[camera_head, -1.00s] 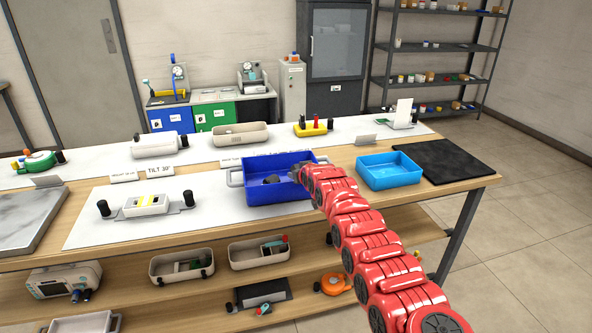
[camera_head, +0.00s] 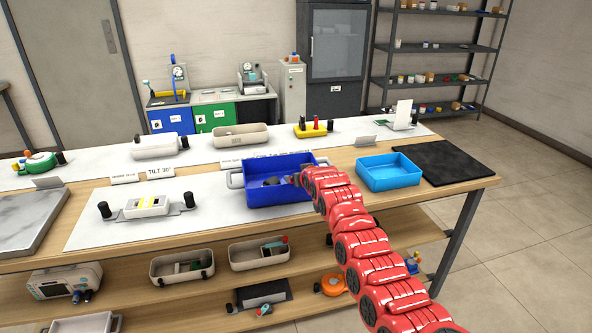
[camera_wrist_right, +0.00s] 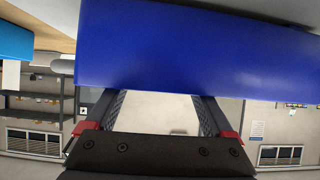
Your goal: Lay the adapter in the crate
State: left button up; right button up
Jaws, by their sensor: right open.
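The dark blue crate (camera_head: 262,195) stands on the workbench in the head view, with a light handle at its left end. A small dark grey item (camera_head: 271,181) lies inside it; I cannot tell for sure whether this is the adapter. My right gripper (camera_head: 293,180) is at the right end of the crate, partly hidden by its own red arm. In the right wrist view its two fingers (camera_wrist_right: 160,100) are apart with nothing visible between them. A large blue surface, apparently the crate (camera_wrist_right: 200,50), covers the fingertips there. My left gripper is not in view.
A light blue bin (camera_head: 390,182) stands right of the crate, close to my right arm. A black mat (camera_head: 447,162) lies beyond it. A small device on a bracket (camera_head: 147,206) is at left on the white mat (camera_head: 100,231). Name signs and trays line the back.

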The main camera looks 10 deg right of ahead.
jog(key=shift+s+d+r, duration=0.15)
jog(key=shift+s+r, duration=0.4)
jog(key=shift+s, duration=0.15)
jog(key=b+v, duration=0.1)
jog(key=v, duration=1.2)
jog(key=shift+s, duration=0.25)
jog(key=shift+r, duration=0.1)
